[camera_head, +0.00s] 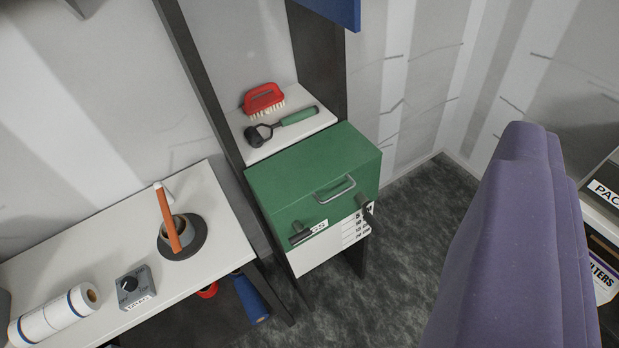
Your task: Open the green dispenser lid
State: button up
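The green dispenser lid (300,173) is the top of a box-shaped dispenser in the middle of the view. It looks shut, lying on the white front (318,255) of the dispenser. A silver bar handle (336,191) sits near its front edge, with nothing touching it. Small dark fittings show at the front left (299,238) and front right (368,212); I cannot tell what they are. A partly hidden label and a printed scale are on the front. I cannot make out my gripper in this view.
A white shelf (262,152) behind the dispenser holds a red brush (264,99) and a green-handled tool (298,116). A white bench (70,285) at left carries a paper roll, a dial box and a round holder. A large purple shape (515,240) blocks the right. Dark floor (410,240) between is clear.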

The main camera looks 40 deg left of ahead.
aim_at(280, 181)
jog(key=u, duration=0.85)
